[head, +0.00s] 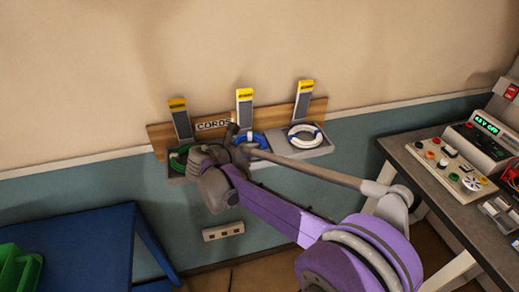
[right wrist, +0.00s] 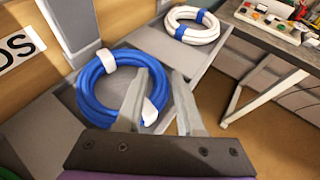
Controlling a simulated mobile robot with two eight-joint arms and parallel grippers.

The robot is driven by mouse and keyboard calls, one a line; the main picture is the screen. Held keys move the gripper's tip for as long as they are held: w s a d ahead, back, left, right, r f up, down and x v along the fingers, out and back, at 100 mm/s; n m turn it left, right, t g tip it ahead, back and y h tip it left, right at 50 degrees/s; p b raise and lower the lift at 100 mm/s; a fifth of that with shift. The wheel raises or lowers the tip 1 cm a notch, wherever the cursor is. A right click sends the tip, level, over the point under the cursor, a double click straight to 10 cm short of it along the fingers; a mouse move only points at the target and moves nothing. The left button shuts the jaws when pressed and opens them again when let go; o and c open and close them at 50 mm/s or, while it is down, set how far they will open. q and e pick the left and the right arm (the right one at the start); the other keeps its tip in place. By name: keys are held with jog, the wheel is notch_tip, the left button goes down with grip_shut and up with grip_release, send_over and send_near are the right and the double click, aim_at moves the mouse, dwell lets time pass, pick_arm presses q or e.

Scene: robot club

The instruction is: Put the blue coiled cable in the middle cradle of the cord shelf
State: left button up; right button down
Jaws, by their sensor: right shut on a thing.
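The blue coiled cable (head: 258,140) is at the middle cradle of the cord shelf (head: 274,114). In the right wrist view the blue coil (right wrist: 92,92) has white bands and lies flat over the grey tray. My right gripper (right wrist: 161,85) is shut on the coil's near right side, one finger inside the ring and one outside. In the head view my right gripper (head: 233,141) partly hides the coil. I cannot tell whether the coil rests fully on the cradle. My left gripper is not in view.
A green cable (head: 179,155) is in the left cradle and a white coil (head: 304,136) with blue bands in the right one. Yellow-topped posts rise behind the cradles. A workbench (head: 440,194) with instruments stands right; a blue table (head: 85,240) stands left.

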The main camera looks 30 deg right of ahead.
jog(key=shift+f, duration=0.15)
jog(key=c, duration=0.5)
grip_release()
jog(key=shift+d, duration=0.1)
